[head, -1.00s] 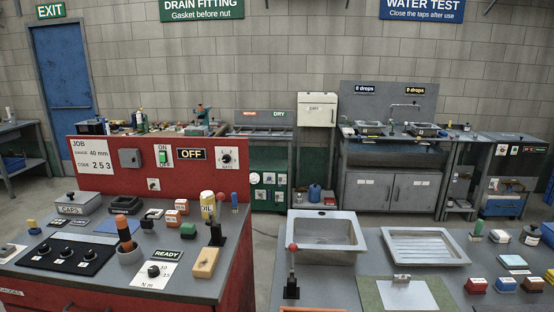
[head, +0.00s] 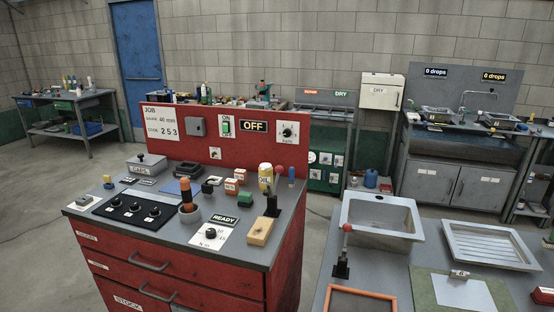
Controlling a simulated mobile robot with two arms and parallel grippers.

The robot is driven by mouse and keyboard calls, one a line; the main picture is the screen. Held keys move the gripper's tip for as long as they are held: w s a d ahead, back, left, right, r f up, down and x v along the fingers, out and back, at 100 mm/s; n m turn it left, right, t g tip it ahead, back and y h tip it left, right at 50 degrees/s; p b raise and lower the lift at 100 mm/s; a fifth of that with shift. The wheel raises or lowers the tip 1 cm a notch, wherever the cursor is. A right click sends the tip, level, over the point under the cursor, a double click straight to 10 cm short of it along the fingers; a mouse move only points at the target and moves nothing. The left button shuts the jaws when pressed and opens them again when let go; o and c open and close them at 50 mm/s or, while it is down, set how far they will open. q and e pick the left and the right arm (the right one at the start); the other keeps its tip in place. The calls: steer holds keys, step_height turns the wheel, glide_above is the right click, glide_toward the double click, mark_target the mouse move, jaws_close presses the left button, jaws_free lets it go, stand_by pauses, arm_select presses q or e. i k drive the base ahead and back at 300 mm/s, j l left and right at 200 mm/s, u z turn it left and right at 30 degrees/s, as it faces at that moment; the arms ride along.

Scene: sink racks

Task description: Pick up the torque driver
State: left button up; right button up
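The torque driver appears to be the tool with the orange handle (head: 186,190), in the head view. It stands upright in a round grey holder (head: 191,216) on top of the red bench; its lower end is hidden in the holder. A white dial plate marked N m (head: 211,235) and a READY label (head: 224,220) lie just to its right. Neither of my grippers is in view.
A black panel with knobs (head: 132,211) lies left of the holder. A yellow block (head: 260,232), a black lever stand (head: 272,206) and a yellow OIL bottle (head: 265,176) stand to the right. Open floor (head: 50,250) lies left of the red bench.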

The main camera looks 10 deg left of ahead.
mark_target(186, 190)
steer(key=u, duration=1.35)
steer(key=i+j+z, duration=0.35)
steer(key=i+j, duration=0.15)
steer(key=j, duration=0.35)
